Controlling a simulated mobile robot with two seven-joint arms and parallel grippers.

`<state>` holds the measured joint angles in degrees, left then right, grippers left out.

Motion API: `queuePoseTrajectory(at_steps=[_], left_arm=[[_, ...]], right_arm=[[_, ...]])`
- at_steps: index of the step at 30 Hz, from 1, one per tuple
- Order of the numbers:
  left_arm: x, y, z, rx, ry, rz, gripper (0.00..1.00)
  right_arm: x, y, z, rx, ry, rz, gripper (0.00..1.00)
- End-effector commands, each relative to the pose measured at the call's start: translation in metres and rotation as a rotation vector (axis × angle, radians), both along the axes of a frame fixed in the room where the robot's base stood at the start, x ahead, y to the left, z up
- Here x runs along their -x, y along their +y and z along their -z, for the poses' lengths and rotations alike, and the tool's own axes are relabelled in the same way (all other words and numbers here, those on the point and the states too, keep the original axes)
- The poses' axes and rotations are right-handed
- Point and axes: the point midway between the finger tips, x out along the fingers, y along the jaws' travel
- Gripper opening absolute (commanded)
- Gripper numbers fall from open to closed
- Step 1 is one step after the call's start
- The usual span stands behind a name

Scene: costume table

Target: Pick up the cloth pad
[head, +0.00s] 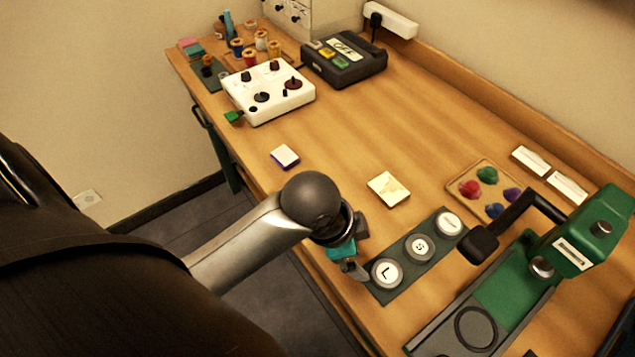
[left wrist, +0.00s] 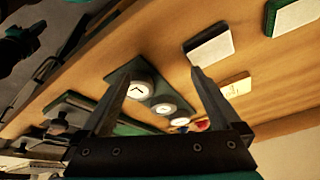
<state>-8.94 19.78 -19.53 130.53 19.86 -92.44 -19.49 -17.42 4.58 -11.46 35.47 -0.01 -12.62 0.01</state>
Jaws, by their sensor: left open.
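Two small pads lie flat on the wooden table in the head view. One is white with a purple edge (head: 285,156), near the front edge; the other is cream with a faint yellow pattern (head: 388,188). I cannot tell for sure which is the cloth pad. In the left wrist view, the white pad with a dark edge (left wrist: 208,46) lies beyond the right finger, and the cream pad (left wrist: 237,86) lies below it. My left gripper (head: 350,262) is over the front edge beside the dial marked L. Its fingers (left wrist: 165,80) are apart and empty, touching neither pad.
A green press with a black lever (head: 575,245) stands right, by a paint palette (head: 484,188). A white control box (head: 270,92) stands further back. The table around both pads is clear.

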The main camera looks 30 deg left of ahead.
Motion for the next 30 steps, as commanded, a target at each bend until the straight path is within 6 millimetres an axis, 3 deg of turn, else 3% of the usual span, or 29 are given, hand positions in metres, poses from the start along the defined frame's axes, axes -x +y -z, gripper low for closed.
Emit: queuePoseTrajectory(at_steps=[7,11,21,30], left_arm=[[-0.032,-0.001,-0.016,-0.093,-0.029,0.349,0.97],[-0.048,0.01,-0.027,-0.164,-0.025,0.539,0.97],[-0.088,0.077,-0.075,-0.338,0.057,0.933,0.97],[-0.101,0.129,-0.119,-0.38,0.125,1.087,0.97]], right_arm=[[-0.001,0.0,0.0,0.001,-0.001,0.0,0.0],[-0.001,0.0,0.0,0.001,-0.002,0.0,0.0],[-0.003,0.0,-0.001,0.0,-0.005,0.0,0.0],[-0.004,0.0,-0.001,0.0,-0.005,0.0,0.0]])
